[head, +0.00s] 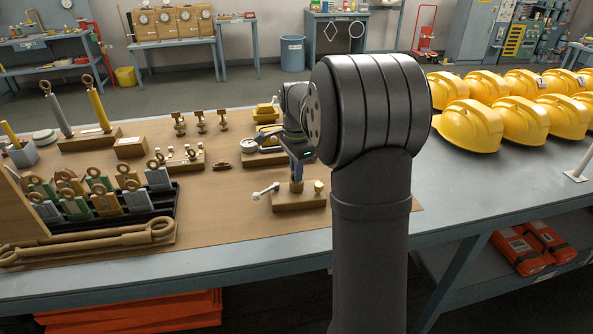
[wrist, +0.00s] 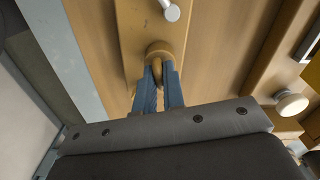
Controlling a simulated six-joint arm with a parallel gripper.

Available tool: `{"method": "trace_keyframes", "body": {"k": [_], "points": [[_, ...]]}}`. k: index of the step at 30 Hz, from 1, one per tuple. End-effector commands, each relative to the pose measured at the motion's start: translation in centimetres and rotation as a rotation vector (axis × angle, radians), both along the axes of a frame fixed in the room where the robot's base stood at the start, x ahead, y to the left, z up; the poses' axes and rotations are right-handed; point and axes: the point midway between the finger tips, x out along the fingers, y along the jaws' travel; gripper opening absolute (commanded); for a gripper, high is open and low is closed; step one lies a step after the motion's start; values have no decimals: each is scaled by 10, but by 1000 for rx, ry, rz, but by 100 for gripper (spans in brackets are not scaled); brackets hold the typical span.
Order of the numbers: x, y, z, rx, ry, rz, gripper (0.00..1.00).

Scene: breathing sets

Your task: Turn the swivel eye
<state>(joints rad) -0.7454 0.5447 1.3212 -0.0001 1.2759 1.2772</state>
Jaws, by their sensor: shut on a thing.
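My gripper (head: 296,182) reaches down over a small wooden block (head: 288,205) near the front of the bench. In the wrist view its two blue fingers (wrist: 161,90) are shut on the swivel eye (wrist: 158,52), a brass-brown ring on a round collar. The fingers hide part of the ring. The same block also shows in the wrist view (wrist: 137,30), under the eye. In the head view I cannot make out the eye itself.
A black rack (head: 120,222) of coloured tags with rings stands at left, behind a long wooden eye bar (head: 100,240). Small brass eyes (head: 200,120) and a gauge (head: 249,146) stand farther back. Yellow helmets (head: 470,127) fill the right side. Bare bench top lies left of the block.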

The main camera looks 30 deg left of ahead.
Motion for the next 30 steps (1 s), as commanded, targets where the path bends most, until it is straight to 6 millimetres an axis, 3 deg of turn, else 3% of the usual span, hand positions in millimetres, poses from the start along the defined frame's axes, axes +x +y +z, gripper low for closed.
{"method": "trace_keyframes", "body": {"k": [30], "points": [[0,0,0,1,0,965,0]]}}
